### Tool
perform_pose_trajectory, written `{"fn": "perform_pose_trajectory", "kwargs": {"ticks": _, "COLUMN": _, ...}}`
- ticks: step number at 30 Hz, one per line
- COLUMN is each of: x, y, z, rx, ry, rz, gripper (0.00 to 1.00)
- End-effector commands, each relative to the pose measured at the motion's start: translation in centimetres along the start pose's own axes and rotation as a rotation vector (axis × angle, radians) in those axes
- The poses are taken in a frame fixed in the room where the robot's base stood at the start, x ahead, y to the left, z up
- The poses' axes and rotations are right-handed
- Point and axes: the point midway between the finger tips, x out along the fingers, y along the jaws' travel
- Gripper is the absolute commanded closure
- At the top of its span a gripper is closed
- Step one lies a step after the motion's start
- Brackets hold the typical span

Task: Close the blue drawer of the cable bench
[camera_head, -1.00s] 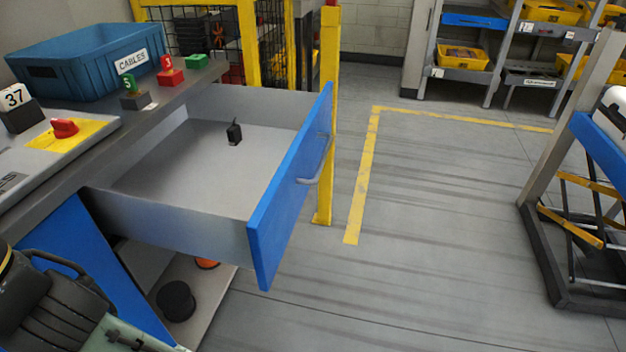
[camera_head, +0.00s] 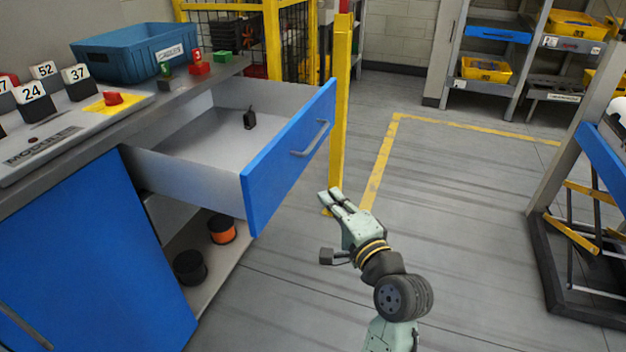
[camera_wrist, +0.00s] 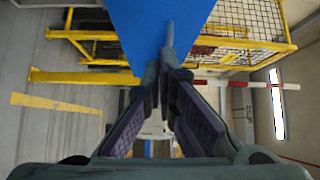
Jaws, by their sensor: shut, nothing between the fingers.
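The blue drawer (camera_head: 275,160) of the cable bench stands pulled out, its grey inside showing and a small black object (camera_head: 250,119) lying in it. Its front carries a grey bar handle (camera_head: 311,139). My gripper (camera_head: 332,198) is shut and empty, in front of the drawer front and to the right of it in the head view, apart from the handle there. In the wrist view the fingers (camera_wrist: 165,75) point at the blue drawer front (camera_wrist: 152,22), and the handle overlaps the fingertips; I cannot tell whether they touch.
A yellow post (camera_head: 341,110) stands just behind the drawer front. A blue crate (camera_head: 135,52) and number blocks (camera_head: 80,80) sit on the bench top. Spools (camera_head: 221,229) lie on the shelf below. The floor to the right is clear up to a lift frame (camera_head: 580,220).

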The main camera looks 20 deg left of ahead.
Motion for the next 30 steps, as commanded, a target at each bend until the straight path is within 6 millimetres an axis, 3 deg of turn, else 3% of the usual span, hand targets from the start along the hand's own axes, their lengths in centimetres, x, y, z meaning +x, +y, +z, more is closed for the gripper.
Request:
{"fn": "perform_pose_trajectory", "kwargs": {"ticks": 5, "x": -0.1, "y": 1.1, "z": -0.6, "rx": 0.06, "ry": -0.002, "rz": 0.025, "gripper": 1.0}}
{"fn": "perform_pose_trajectory", "kwargs": {"ticks": 20, "x": 9.7, "y": 1.1, "z": -0.5, "rx": 0.052, "ry": -0.003, "rz": 0.025, "gripper": 1.0}}
{"fn": "perform_pose_trajectory", "kwargs": {"ticks": 24, "x": 11.0, "y": 1.0, "z": 1.2, "rx": 0.053, "ry": -0.002, "rz": 0.024, "gripper": 1.0}}
{"fn": "perform_pose_trajectory", "kwargs": {"ticks": 30, "x": 12.0, "y": 1.1, "z": 2.2, "rx": 0.053, "ry": 0.0, "rz": 0.023, "gripper": 1.0}}
